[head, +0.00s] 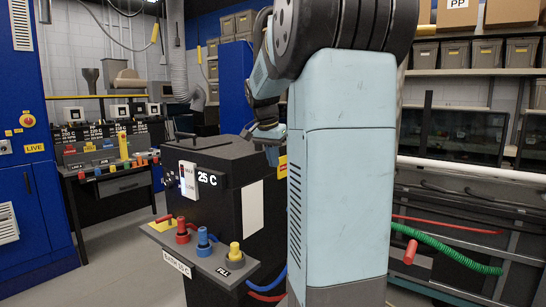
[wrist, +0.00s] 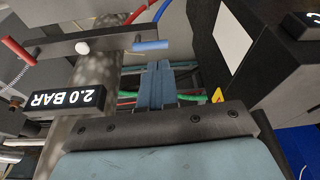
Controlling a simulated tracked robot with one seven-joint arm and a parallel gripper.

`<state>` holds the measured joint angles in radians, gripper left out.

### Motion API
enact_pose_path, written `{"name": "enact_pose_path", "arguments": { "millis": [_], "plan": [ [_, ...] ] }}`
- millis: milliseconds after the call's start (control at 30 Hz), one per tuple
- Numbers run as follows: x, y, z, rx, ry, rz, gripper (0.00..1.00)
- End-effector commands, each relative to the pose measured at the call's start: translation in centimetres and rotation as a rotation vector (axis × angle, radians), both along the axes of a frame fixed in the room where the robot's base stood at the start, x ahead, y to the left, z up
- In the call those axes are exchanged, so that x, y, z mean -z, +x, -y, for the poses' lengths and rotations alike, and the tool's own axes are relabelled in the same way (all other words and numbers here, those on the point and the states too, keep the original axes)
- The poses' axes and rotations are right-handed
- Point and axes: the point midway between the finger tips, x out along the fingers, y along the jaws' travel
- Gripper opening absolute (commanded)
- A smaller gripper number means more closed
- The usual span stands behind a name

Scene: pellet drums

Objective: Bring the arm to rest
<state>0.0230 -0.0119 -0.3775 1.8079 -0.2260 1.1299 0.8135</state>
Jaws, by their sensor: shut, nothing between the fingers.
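My arm (head: 345,150) is pale blue with dark joints and fills the middle of the head view. It bends over at the top, and its far part hangs behind the column. My gripper (head: 272,156) hangs above the right edge of the dark bath cabinet marked 25 C (head: 220,185); I cannot tell the gap. In the wrist view my gripper (wrist: 157,66) is shut, its fingers pale blue and together, with nothing held. Part of the arm hides what lies behind it.
Red, blue and yellow fittings (head: 208,240) stand on the cabinet's front shelf. A 2.0 BAR sign (wrist: 68,99) and a rail with a blue handle (wrist: 150,45) are near in the wrist view. Shelving with a green coiled hose (head: 450,250) stands at right. Floor is clear at left.

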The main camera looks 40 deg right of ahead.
Motion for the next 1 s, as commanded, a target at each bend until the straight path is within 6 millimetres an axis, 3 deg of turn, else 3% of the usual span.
{"name": "enact_pose_path", "arguments": {
  "millis": [333, 467, 667, 1000],
  "plan": [
    [-0.9, -0.2, -0.3, -0.001, 0.000, 0.001, 0.00],
    [-0.9, -0.9, -1.3, -0.043, 0.010, 0.007, 0.00],
    [-0.9, -4.3, -5.9, -0.234, 0.039, 0.041, 0.00],
    [0.7, -11.9, -14.8, -0.621, 0.034, 0.106, 0.00]
  ]
}}
